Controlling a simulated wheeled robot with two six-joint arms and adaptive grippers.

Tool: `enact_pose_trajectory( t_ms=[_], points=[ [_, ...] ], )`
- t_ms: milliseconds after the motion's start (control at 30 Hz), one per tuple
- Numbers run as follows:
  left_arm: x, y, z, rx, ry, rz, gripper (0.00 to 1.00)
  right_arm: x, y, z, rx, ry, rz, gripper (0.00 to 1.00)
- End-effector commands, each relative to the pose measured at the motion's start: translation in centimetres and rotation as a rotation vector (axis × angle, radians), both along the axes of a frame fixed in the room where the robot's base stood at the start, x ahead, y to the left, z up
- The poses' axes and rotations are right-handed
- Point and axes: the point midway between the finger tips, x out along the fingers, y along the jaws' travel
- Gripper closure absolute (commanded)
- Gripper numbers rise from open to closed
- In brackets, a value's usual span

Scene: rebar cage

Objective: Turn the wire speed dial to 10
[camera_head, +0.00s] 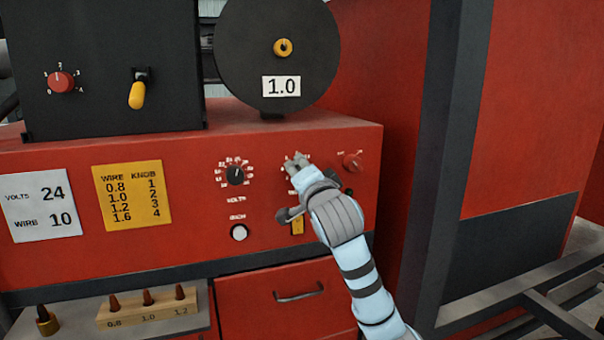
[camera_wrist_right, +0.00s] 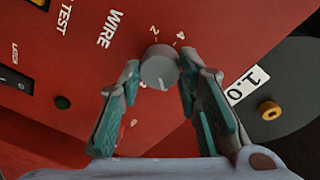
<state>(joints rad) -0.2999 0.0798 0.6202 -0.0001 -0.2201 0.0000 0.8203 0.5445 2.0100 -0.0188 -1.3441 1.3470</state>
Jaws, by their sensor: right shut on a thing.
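The wire speed dial (camera_wrist_right: 160,66) is a round grey knob on the red panel beside the word WIRE in the right wrist view. Its white pointer mark faces the lower side of that picture; the numbers 2 and 4 show beside it, other numbers are covered. My right gripper (camera_wrist_right: 159,75) has one finger on each side of the knob and is shut on it. In the head view my right gripper (camera_head: 297,163) covers most of the dial, with some scale marks showing around it. A white card (camera_head: 42,206) reads VOLTS 24, WIRE 10. My left gripper is not in view.
A black volts dial (camera_head: 235,175) is left of my gripper and a red knob (camera_head: 352,161) is right of it. A white button (camera_head: 239,232) and yellow switch (camera_head: 297,226) are below.

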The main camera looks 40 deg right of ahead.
Motion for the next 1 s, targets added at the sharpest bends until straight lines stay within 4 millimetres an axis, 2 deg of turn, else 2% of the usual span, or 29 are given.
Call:
enact_pose_trajectory(
  t_ms=[133, 167, 267, 533, 633, 900, 1000],
  points=[
    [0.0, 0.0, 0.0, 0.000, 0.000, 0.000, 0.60, 0.0, 0.0, 0.0, 0.000, 0.002, 0.000, 0.97],
    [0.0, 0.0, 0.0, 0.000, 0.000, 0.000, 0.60, 0.0, 0.0, 0.0, 0.000, 0.002, 0.000, 0.64],
    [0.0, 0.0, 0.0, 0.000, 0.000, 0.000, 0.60, 0.0, 0.0, 0.0, -0.001, 0.001, -0.001, 0.48],
    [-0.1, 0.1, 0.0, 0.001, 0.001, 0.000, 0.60, 0.0, 0.0, 0.0, -0.002, 0.001, 0.000, 0.48],
    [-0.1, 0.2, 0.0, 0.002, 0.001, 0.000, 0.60, -0.6, 0.3, 0.0, -0.002, 0.000, 0.000, 0.48],
    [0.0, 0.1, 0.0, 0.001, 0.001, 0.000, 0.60, -5.6, 2.6, 0.1, -0.003, -0.002, 0.001, 0.48],
    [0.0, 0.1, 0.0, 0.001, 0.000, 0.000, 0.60, -6.6, 3.0, 0.0, -0.002, 0.001, 0.000, 0.48]
  ],
)
